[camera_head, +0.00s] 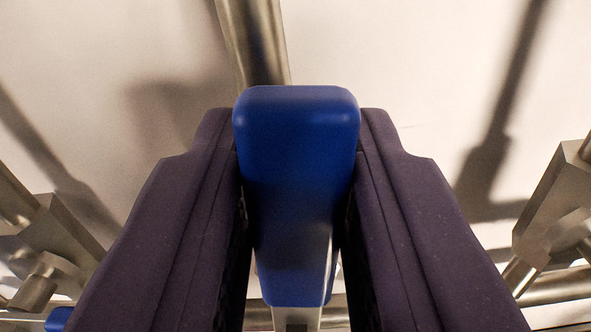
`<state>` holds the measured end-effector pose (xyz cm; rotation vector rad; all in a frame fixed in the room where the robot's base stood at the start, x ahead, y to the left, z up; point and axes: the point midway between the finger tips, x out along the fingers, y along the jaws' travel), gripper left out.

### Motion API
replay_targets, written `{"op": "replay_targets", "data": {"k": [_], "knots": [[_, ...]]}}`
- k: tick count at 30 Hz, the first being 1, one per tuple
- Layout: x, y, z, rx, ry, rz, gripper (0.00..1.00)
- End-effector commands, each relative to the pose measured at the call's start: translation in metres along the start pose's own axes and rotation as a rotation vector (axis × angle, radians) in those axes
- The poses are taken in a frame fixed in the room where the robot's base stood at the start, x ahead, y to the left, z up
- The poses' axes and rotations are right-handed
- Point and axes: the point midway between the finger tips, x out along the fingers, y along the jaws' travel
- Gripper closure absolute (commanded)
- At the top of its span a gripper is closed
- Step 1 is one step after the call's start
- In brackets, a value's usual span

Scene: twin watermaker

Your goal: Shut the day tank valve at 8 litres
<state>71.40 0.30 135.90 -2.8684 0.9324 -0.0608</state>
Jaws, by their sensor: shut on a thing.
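A blue valve handle (297,170) stands upright in the middle of the head camera view. My gripper (300,190) has one dark jaw on each side of it and is shut on it. A metal stem (297,318) shows below the handle at the bottom edge. The valve body is mostly hidden by the handle and the jaws. No tank level or litre reading is in view.
A vertical metal pipe (254,40) runs behind the handle. Metal fittings stand at the left (45,240) and right (560,215). A horizontal pipe (560,284) crosses low. Part of another blue thing (58,319) shows at bottom left. A pale wall (400,60) lies behind.

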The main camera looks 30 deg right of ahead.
Motion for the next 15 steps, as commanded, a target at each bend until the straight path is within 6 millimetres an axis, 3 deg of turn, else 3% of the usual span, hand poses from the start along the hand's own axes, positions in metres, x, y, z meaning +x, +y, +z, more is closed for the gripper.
{"op": "replay_targets", "data": {"k": [15], "knots": [[0.0, 0.028, 0.013, 0.394, 0.001, 0.0, 1.0]]}}
